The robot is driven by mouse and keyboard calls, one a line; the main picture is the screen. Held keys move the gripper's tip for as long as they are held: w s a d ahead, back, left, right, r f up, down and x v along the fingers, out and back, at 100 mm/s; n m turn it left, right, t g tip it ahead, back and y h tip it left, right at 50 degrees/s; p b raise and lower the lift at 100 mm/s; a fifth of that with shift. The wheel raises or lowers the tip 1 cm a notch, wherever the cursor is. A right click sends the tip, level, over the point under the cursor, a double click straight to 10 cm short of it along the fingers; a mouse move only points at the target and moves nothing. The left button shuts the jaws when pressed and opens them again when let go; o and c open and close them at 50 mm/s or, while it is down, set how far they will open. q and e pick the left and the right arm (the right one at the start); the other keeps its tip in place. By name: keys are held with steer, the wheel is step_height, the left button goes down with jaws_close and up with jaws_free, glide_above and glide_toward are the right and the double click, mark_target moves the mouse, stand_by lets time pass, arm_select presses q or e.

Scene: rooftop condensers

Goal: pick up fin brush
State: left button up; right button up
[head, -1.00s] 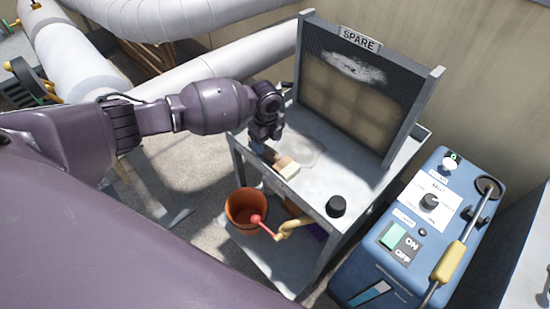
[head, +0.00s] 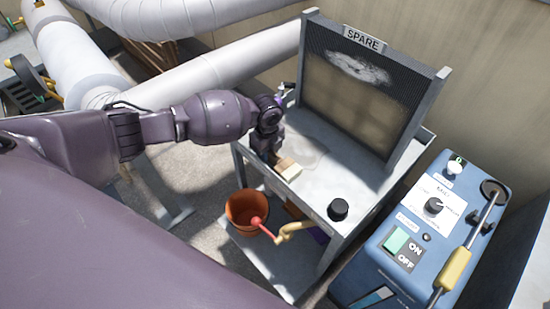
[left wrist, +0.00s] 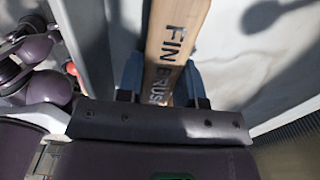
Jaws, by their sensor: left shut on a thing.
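The fin brush (head: 288,170) lies at the left end of the grey metal bench (head: 310,203), its pale end pointing right toward the bench's front edge. My left gripper (head: 271,157) is at its near-left end, and the arm hides much of the brush. In the left wrist view the wooden handle (left wrist: 176,35), lettered FIN BRUSH, runs between the two blue fingertips (left wrist: 162,80), which are shut on it. I cannot tell whether the brush touches the bench top. My right gripper is not in view.
A framed panel marked SPARE (head: 360,80) stands at the bench's back. A black knob-like piece (head: 338,209) sits near its right front corner. A blue control box (head: 410,240) stands at right.

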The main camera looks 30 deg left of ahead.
arm_select(q)
step_height(320, 180, up, 9)
steer(key=shift+r+p, duration=0.2)
steer(key=shift+p, duration=0.95)
steer(key=shift+r, duration=0.35)
